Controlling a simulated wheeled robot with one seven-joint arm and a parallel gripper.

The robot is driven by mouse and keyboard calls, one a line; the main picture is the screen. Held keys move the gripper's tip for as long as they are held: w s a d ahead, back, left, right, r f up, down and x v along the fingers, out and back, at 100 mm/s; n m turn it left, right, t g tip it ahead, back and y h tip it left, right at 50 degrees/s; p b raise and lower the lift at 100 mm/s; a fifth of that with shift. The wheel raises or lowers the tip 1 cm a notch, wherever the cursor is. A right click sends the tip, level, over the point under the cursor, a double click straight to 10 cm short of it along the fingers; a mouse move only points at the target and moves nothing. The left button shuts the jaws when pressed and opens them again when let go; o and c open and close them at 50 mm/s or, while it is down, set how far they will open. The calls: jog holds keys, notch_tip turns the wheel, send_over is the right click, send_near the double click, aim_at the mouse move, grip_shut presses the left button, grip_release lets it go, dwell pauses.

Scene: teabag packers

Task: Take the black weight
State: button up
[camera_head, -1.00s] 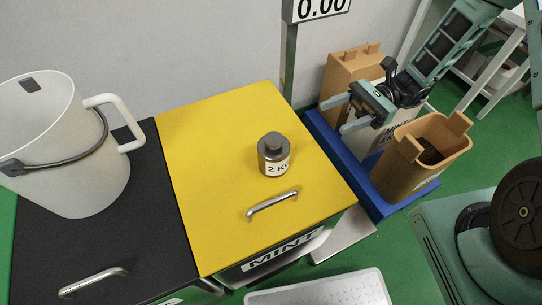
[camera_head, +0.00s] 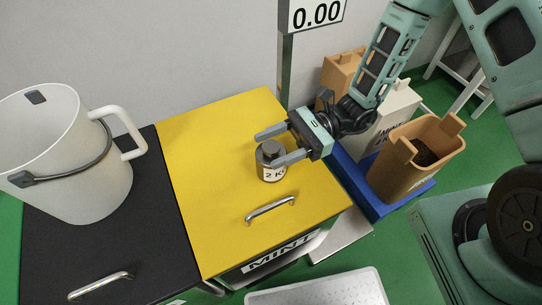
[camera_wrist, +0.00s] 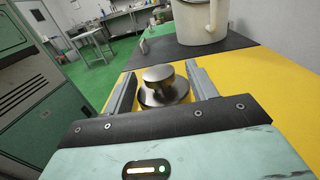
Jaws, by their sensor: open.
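The black weight (camera_head: 270,162) is a dark metal cylinder with a knob on top and a white label reading 2 KG. It stands upright on the yellow cabinet top (camera_head: 215,160). My gripper (camera_head: 266,147) is open, with one finger on each side of the weight's upper part in the head view. In the wrist view the weight (camera_wrist: 163,90) shows between the two fingers, its knob nearest, with a gap visible on both sides. I cannot tell whether either finger touches it.
A metal handle (camera_head: 270,208) lies in front of the weight. A white pitcher (camera_head: 75,160) stands on the black top (camera_head: 165,225) at left. Brown bins (camera_head: 395,175) and a white box sit on a blue platform (camera_head: 350,180) at right. A display (camera_head: 316,13) reads 0.00.

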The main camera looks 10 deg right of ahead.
jog(key=shift+s+a, duration=0.15)
jog(key=shift+a, duration=0.4)
grip_shut()
dwell(1.0)
jog(key=shift+r, duration=0.15)
